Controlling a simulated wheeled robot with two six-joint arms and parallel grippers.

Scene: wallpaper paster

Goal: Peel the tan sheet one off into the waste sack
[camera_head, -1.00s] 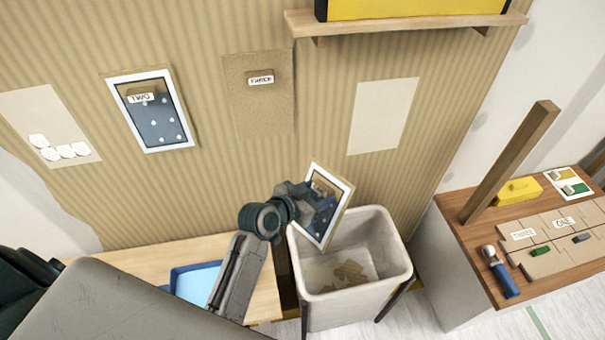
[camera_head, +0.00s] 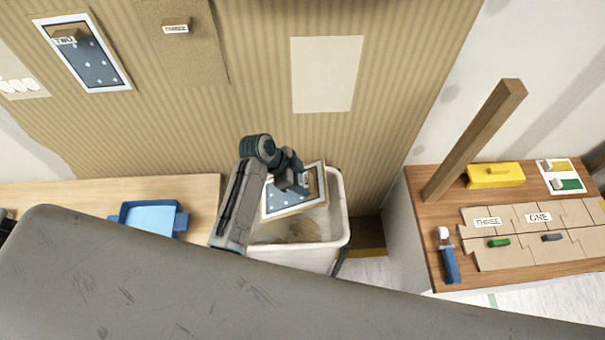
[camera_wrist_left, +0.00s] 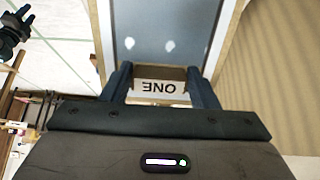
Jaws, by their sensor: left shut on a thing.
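Sheet one (camera_head: 284,203) is a panel with a tan edge, a pale border and a dotted blue-grey face. It is tilted over the waste sack (camera_head: 338,225), a pale open bin with tan scraps inside, and hides part of its mouth. My left gripper (camera_head: 304,183) is shut on the tan tab of sheet one. In the left wrist view the tab and its ONE label (camera_wrist_left: 160,87) sit between the fingers (camera_wrist_left: 162,76). I cannot tell whether the sheet touches the bin.
A pale bare rectangle (camera_head: 326,74) is on the striped wall. Sheet two (camera_head: 82,55) and panel three (camera_head: 178,55) hang at left. A blue tray (camera_head: 150,219) lies on the left bench. The right bench (camera_head: 418,190) holds a wooden post (camera_head: 478,138), a yellow box and cardboard pieces.

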